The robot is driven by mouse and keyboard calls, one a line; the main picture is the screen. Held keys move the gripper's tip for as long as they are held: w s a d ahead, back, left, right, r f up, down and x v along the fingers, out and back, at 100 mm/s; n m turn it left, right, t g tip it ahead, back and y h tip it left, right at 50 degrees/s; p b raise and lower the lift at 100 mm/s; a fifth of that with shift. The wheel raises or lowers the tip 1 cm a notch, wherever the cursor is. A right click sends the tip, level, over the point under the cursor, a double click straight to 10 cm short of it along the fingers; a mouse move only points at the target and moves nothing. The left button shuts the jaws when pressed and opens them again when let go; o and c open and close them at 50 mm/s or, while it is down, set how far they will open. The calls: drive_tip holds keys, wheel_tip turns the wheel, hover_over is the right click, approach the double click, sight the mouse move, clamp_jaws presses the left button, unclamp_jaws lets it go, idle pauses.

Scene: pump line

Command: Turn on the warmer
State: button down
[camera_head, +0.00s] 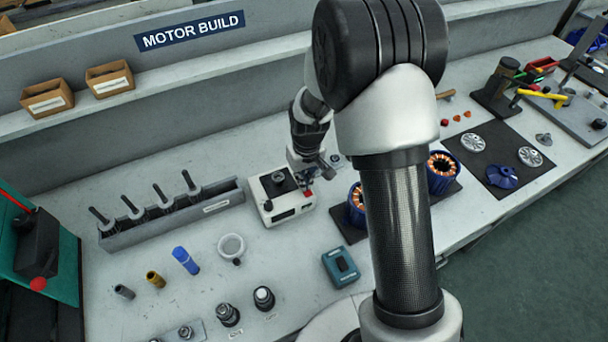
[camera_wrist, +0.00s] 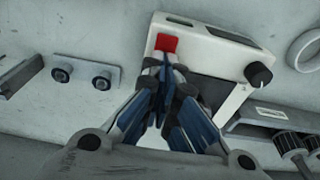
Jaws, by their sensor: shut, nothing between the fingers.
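In the head view my gripper (camera_head: 318,172) is at the warmer's right side, partly hidden by my arm.
A grey rack (camera_head: 172,218) with several upright tools stands left of the warmer. A white ring (camera_head: 231,246) and a blue cylinder (camera_head: 185,260) lie in front. A teal device (camera_head: 340,266) and copper-wound blue stators (camera_head: 441,174) are to the right. Bench space behind the rack is clear.

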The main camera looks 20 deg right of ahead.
drive_tip(key=shift+w+g, duration=0.1)
drive_tip(key=shift+g, duration=0.2)
drive_tip(key=shift+f, duration=0.2)
drive_tip(key=shift+s, duration=0.2)
drive_tip(key=shift+s+d+r, duration=0.15)
drive_tip(key=shift+s+r, duration=0.1)
drive_tip(key=shift+s, duration=0.4)
drive_tip(key=shift+w+r, duration=0.1)
drive_tip(key=shift+r+p, duration=0.3)
drive_tip(key=shift+p, duration=0.2)
wheel_tip(320, 180, up, 13)
drive_tip(key=s+p, duration=0.2)
drive_tip(key=p, duration=0.3)
drive_tip(key=shift+s+d, duration=0.25)
drive_tip(key=shift+s, duration=0.1)
